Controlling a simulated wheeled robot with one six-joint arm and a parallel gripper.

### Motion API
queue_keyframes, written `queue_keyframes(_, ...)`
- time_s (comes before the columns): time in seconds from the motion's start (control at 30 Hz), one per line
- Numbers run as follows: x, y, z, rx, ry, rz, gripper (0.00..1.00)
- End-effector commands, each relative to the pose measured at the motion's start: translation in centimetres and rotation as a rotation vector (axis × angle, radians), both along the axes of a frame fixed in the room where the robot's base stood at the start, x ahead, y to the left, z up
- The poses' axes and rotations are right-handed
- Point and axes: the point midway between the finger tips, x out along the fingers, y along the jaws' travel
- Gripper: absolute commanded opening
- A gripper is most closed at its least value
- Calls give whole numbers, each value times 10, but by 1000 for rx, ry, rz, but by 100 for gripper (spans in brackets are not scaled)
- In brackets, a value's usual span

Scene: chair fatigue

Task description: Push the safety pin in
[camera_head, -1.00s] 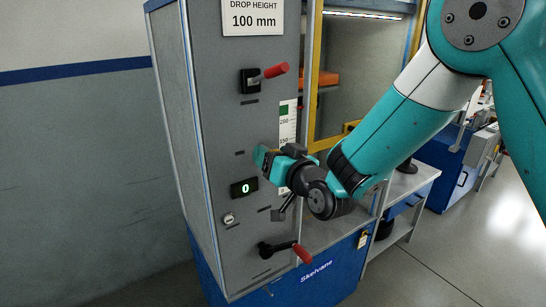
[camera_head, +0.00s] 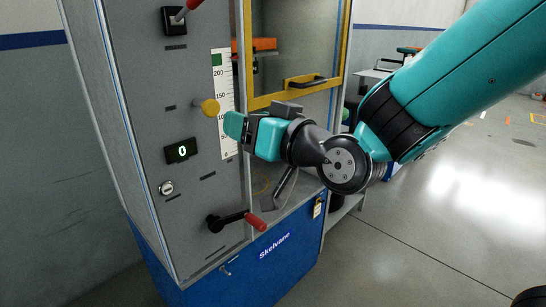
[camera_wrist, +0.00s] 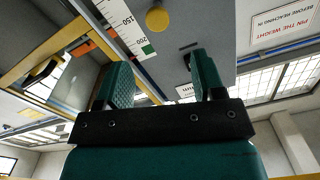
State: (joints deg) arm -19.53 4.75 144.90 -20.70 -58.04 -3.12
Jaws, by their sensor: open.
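The safety pin appears to be the yellow round knob (camera_head: 210,107) sticking out of the grey panel, left of the height scale. It also shows at the top of the wrist view (camera_wrist: 157,19), beyond the gap between my fingertips. My gripper (camera_head: 236,125) is beside the knob, just right of and slightly below it in the head view. In the wrist view my gripper (camera_wrist: 162,68) has its two teal fingers apart with nothing between them. The knob looks apart from the fingers. How far it sticks out is hard to tell.
The grey panel (camera_head: 120,110) carries a red-handled lever (camera_head: 250,222), a display reading 0 (camera_head: 182,151), a key switch (camera_head: 166,188) and a scale (camera_head: 222,80). A yellow-framed guard (camera_head: 290,93) stands to the right, with an orange block (camera_head: 262,44) behind it. Open floor lies right.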

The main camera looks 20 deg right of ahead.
Motion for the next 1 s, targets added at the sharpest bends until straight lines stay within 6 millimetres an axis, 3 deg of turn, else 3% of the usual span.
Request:
queue_keyframes(0.03, -5, -2, -8, 2, -7, 0, 63)
queue_keyframes(0.5, -35, -23, -2, 6, 2, -15, 63)
queue_keyframes(1.0, -33, -18, 3, -42, -16, 3, 63)
